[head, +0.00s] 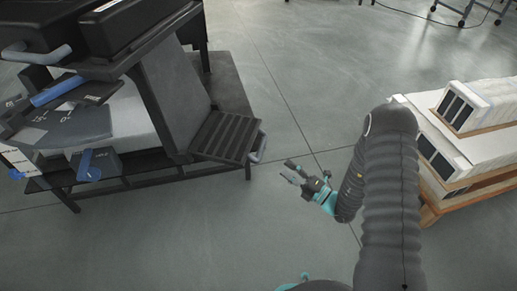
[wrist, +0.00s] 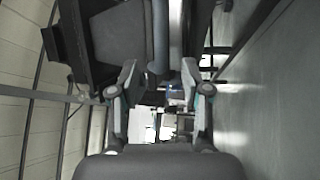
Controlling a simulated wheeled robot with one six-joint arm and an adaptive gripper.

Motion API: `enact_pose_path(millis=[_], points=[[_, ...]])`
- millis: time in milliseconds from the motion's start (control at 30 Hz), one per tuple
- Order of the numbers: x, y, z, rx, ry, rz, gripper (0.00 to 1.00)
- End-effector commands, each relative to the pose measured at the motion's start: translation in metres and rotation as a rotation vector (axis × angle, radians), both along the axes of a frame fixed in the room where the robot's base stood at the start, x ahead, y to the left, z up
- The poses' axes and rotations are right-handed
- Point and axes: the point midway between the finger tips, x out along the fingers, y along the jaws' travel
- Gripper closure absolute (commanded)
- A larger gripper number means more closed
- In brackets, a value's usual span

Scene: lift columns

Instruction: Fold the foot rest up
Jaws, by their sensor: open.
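The foot rest (head: 227,137) is a black ribbed plate at the lower end of the chair-like machine's grey sloping panel (head: 172,88) in the head view. It sticks out to the right, lowered and nearly flat. A grey rounded handle (head: 261,149) is at its right edge. My gripper (head: 287,171) is open and empty, a short way right of and below the handle, apart from it. In the wrist view my open gripper (wrist: 160,78) points at dark panels, with a grey bar (wrist: 161,35) ahead between the fingertips; I cannot tell if that bar is the handle.
The machine's dark base frame (head: 130,182) runs along the floor under the foot rest. Pallets with white boxes (head: 478,140) stand at the right beyond my arm. The floor (head: 210,235) between the machine and my arm is clear.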

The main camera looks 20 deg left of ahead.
Motion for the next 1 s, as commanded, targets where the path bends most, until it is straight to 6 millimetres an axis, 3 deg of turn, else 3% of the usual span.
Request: enact_pose_path(millis=[600,1000], points=[[0.037,0.097,0.018,-0.001,-0.004,0.001,0.53],[0.045,0.115,0.022,-0.002,-0.002,-0.001,0.53]])
